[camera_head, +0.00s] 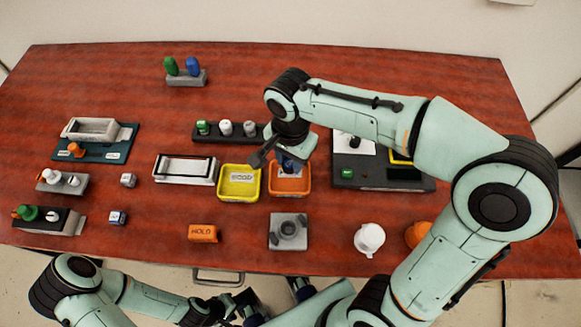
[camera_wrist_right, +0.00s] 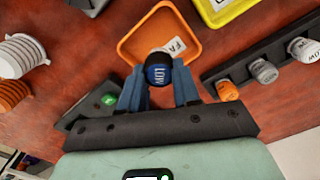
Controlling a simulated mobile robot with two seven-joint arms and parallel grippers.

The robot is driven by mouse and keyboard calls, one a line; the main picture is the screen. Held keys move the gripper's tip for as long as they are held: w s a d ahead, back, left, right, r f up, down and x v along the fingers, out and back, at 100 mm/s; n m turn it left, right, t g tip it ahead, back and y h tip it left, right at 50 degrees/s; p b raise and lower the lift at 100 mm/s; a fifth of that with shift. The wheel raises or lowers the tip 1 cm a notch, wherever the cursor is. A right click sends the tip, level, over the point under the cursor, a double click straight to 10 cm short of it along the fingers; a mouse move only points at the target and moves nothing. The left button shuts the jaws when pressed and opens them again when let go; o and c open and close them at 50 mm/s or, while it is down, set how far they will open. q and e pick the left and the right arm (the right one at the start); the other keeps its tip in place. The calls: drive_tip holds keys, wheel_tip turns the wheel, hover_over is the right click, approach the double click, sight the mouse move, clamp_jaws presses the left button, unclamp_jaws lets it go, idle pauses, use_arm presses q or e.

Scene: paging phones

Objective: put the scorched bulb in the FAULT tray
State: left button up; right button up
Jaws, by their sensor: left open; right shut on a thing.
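My right gripper (camera_head: 287,163) is over the orange tray (camera_head: 289,190) in the head view. I cannot tell whether the bulb touches the tray. My left gripper (camera_head: 278,304) is open and empty at the bottom of the head view, off the table's front edge.
A yellow tray (camera_head: 239,182) stands just left of the orange one. A dark rack (camera_head: 225,130) with several capped pieces is behind. A grey socket block (camera_head: 288,232), an orange HOLD block (camera_head: 203,233) and a white cup-like piece (camera_head: 369,238) are in front. The back left is mostly clear.

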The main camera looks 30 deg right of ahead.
sight(291, 163)
drive_tip(key=shift+f+b, duration=0.3)
drive_tip(key=shift+f, duration=1.8)
drive_tip(key=shift+f, duration=0.1)
drive_tip(key=o, duration=1)
drive_tip(key=shift+o, duration=0.2)
drive_tip(key=shift+r, duration=0.2)
wheel_tip(291, 163, up, 12)
drive_tip(key=shift+f+p, duration=0.1)
drive_tip(key=shift+p, duration=1)
